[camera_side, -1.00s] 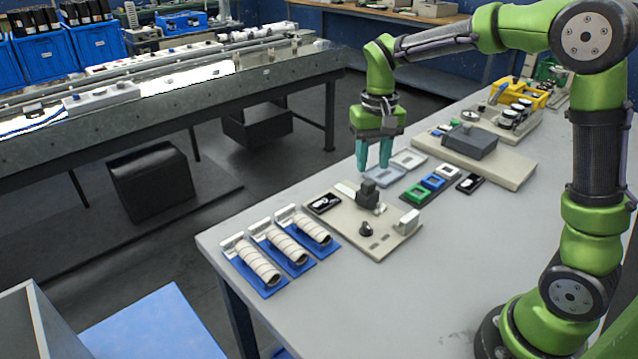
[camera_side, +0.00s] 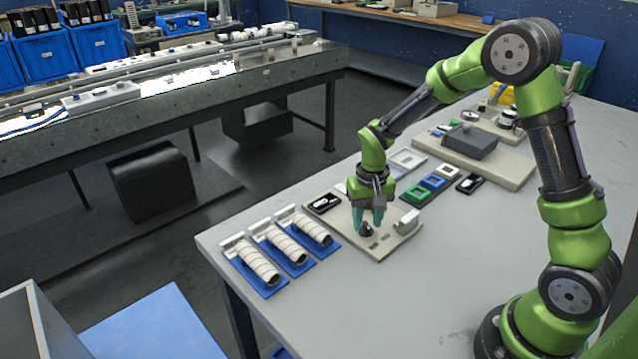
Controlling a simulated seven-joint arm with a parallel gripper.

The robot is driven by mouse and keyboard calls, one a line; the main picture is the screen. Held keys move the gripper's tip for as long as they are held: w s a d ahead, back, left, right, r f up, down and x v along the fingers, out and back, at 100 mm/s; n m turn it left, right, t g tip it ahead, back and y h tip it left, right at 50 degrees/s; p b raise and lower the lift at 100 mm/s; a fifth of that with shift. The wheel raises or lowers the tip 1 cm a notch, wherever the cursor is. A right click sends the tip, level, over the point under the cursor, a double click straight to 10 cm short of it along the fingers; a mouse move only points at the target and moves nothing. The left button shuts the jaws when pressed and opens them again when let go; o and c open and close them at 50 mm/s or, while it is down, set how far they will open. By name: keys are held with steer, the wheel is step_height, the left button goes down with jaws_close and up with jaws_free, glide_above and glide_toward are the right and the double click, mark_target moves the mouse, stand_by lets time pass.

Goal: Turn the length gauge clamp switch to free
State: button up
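The length gauge is a beige plate (camera_side: 384,250) on the grey table, with a small dark rotary knob (camera_side: 366,230) near its front middle. The knob looks like the clamp switch; its pointing direction is too small to read. My gripper (camera_side: 367,220) points down over the plate, with its two teal fingers apart at the knob. I cannot tell whether the fingers touch it. The gauge's dark upright block is hidden behind my gripper. A pale end block (camera_side: 407,222) stands at the plate's right, and a black display (camera_side: 323,203) sits at its left.
Several wrapped rolls on blue pads (camera_side: 287,246) lie close to the left of the gauge. Behind it are a dark strip with green, blue and white frames (camera_side: 432,182) and a grey box on a beige plate (camera_side: 470,142).

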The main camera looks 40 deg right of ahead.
steer(key=shift+f, duration=0.35)
steer(key=shift+c, duration=0.4)
jaws_close()
steer(key=shift+n, duration=0.3)
steer(key=n, duration=1.1)
steer(key=shift+r+n, duration=0.1)
steer(key=shift+n, duration=0.2)
